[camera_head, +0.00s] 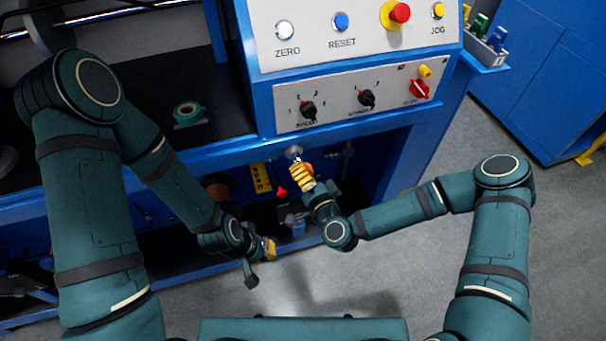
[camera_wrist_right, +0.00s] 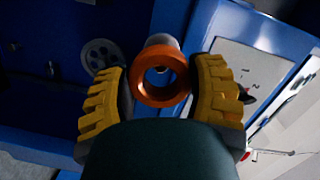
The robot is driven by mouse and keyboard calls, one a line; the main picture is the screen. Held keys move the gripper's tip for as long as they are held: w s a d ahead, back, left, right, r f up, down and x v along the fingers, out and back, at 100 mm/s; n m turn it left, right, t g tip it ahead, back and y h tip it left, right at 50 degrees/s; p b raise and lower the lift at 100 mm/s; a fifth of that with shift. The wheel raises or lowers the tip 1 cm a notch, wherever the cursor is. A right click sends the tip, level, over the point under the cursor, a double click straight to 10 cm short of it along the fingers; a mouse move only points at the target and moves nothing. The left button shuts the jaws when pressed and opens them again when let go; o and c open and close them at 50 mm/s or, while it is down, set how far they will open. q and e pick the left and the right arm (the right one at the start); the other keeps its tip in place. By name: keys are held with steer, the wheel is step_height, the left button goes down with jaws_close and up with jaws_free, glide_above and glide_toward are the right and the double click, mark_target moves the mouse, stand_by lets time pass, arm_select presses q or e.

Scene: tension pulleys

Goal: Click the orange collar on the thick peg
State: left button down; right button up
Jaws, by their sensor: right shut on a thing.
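The orange collar (camera_wrist_right: 160,99) is a thick ring between the two yellow-padded fingers of my right gripper (camera_wrist_right: 162,74) in the right wrist view. My right gripper (camera_head: 299,174) is shut on it. A little orange of the collar (camera_head: 308,168) shows beside the fingers in the head view. The pale grey thick peg (camera_wrist_right: 161,40) shows just behind the collar's upper edge. I cannot tell whether the collar is around the peg or just in front of it. My left gripper (camera_head: 266,249) hangs low, apart from the peg, and its fingers are unclear.
The blue machine frame (camera_head: 215,150) surrounds the peg area. A control panel (camera_head: 350,100) with knobs overhangs it. A grey wheel (camera_wrist_right: 99,54) is left of the peg in the wrist view. A green tape roll (camera_head: 187,112) lies on the dark shelf. The floor in front is clear.

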mark_target(296, 158)
steer(key=shift+w, duration=0.15)
steer(key=shift+b+x, duration=0.3)
steer(key=shift+x, duration=1.05)
steer(key=shift+w+d+r, duration=0.1)
steer(key=shift+w, duration=0.2)
stand_by(0.5)
steer(key=shift+b+x, duration=0.35)
steer(key=shift+x, duration=0.9)
steer(key=shift+w+d+r, duration=0.1)
steer(key=shift+w+d, duration=0.05)
stand_by(0.4)
steer(key=o, duration=1.2)
steer(key=shift+o, duration=0.2)
